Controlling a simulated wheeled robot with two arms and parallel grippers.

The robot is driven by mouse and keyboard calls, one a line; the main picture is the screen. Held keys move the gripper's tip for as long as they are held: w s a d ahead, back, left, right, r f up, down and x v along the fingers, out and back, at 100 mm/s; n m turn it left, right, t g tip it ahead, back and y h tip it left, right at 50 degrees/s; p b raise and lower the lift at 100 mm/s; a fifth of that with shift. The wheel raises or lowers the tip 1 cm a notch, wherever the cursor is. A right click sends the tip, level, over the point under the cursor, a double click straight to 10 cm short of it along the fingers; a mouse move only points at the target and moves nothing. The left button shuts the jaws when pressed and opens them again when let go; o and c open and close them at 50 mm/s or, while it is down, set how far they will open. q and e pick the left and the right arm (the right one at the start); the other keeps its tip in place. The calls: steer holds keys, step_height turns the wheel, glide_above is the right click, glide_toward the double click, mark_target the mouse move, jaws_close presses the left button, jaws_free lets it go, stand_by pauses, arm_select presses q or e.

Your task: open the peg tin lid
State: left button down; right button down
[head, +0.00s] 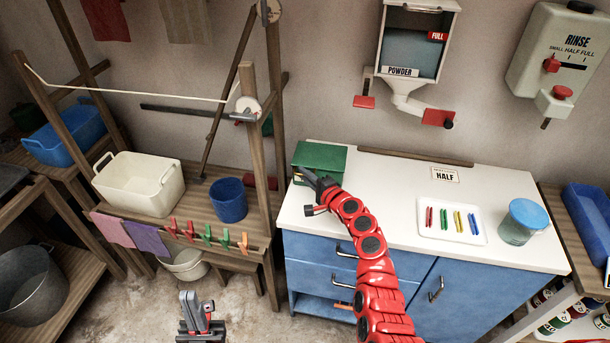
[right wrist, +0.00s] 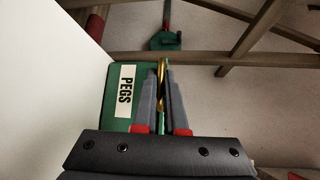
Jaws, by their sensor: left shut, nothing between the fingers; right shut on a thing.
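The green peg tin (head: 325,158) stands at the back left corner of the white countertop, and its lid looks down. In the right wrist view the tin (right wrist: 143,75) shows a white PEGS label (right wrist: 125,90). My right gripper (head: 306,179) is at the tin's front left edge. Its fingers (right wrist: 162,90) are shut on a narrow brass-coloured strip (right wrist: 163,90) at the tin's edge; the fingers hide part of it, and how it joins the lid is unclear. My left gripper (head: 197,303) is shut and empty, low over the floor, well away from the tin.
On the counter (head: 390,195) stand a white tray (head: 430,232) of coloured pegs, a lidded jar (head: 522,222) and a HALF card (head: 445,174). A wooden rack (head: 265,150) with a blue bucket (head: 229,200) rises close left of the tin.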

step_height(320, 180, up, 9)
steer(key=w+m+g+p, duration=0.1)
steer(key=w+g+p, duration=0.1)
steer(key=p, duration=0.9)
steer(key=shift+w+d+m+h, duration=0.3)
steer(key=shift+w+d+m, duration=0.1)
steer(key=shift+w, duration=0.05)
